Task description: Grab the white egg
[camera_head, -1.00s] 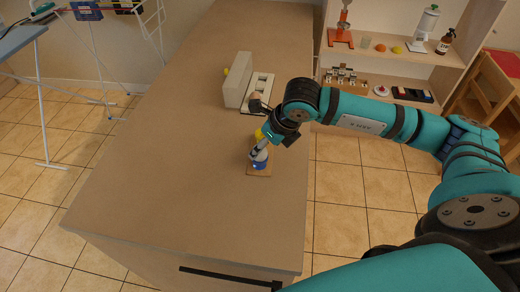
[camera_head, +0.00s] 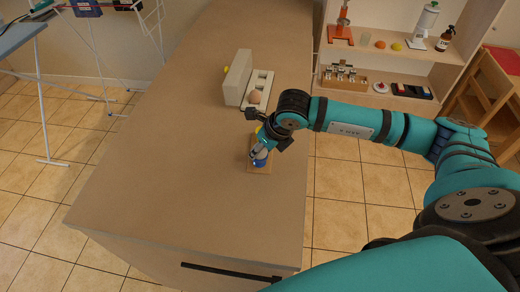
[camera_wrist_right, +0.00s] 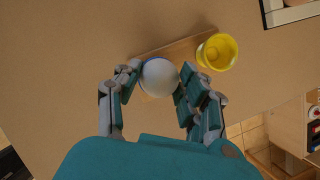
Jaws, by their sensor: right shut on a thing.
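The white egg (camera_wrist_right: 160,77) shows in the right wrist view between the fingers of my right gripper (camera_wrist_right: 157,85). The gripper is shut on it from both sides. A blue rim, part of a blue cup, shows around the egg's edge; I cannot tell whether the egg is touching the cup or just above it. In the head view my right gripper (camera_head: 262,152) is over the blue cup (camera_head: 261,163), which stands on a small wooden board (camera_head: 252,169). The egg is mostly hidden there. My left gripper is out of view.
A yellow cup (camera_wrist_right: 217,52) stands on the board beside the egg. The counter's left and front are clear. Shelves (camera_head: 385,65) stand at the right.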

